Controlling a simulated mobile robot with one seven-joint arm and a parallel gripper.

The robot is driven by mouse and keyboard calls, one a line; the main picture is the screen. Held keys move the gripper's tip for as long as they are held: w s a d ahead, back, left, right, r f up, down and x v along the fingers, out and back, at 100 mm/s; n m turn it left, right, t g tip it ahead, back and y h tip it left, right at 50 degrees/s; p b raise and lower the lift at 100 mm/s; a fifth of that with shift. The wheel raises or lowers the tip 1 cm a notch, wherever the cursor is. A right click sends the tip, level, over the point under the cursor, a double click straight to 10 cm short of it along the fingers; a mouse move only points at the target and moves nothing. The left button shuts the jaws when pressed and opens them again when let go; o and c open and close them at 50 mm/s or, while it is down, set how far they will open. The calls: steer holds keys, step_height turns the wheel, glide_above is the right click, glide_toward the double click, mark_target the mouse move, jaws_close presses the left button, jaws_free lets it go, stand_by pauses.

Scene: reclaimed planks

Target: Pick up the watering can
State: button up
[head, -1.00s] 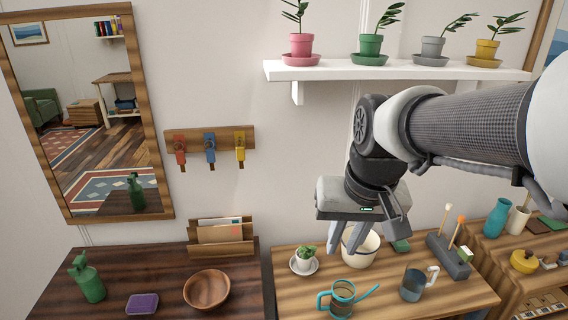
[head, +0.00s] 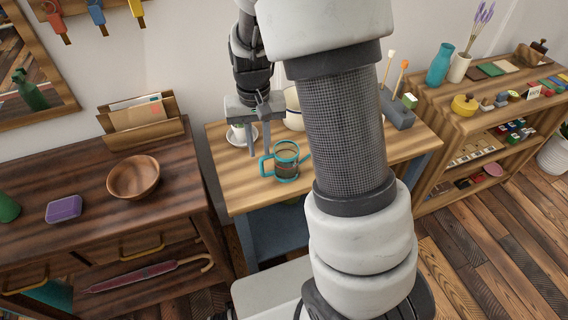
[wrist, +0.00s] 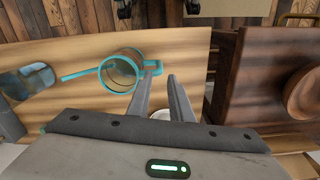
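The watering can (head: 287,165) has a teal rim, handle and spout and a see-through body. It stands upright on the light wooden table (head: 232,192). Its handle points left in the head view; my arm partly hides the spout. My gripper (head: 259,153) points down beside the handle, fingers apart. In the wrist view the can (wrist: 121,70) lies left of my gripper (wrist: 162,77), spout pointing left. The handle is close to the left fingertip there; I cannot tell whether they touch. Nothing is visibly held between the fingers.
A small potted plant on a white saucer (head: 238,141) stands behind my gripper, with a cream pot (head: 292,112) behind the can. A grey mug (wrist: 28,80) is beyond the spout in the wrist view. A dark cabinet with a wooden bowl (head: 134,177) stands left, across a gap.

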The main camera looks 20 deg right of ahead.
mark_target(263, 177)
step_height(263, 177, down, 3)
steer(key=shift+f, duration=0.1)
steer(key=shift+s+f+b, duration=0.2)
steer(key=shift+f+b, duration=0.8)
steer(key=shift+f, duration=1.65)
steer(key=shift+r, duration=0.1)
jaws_close()
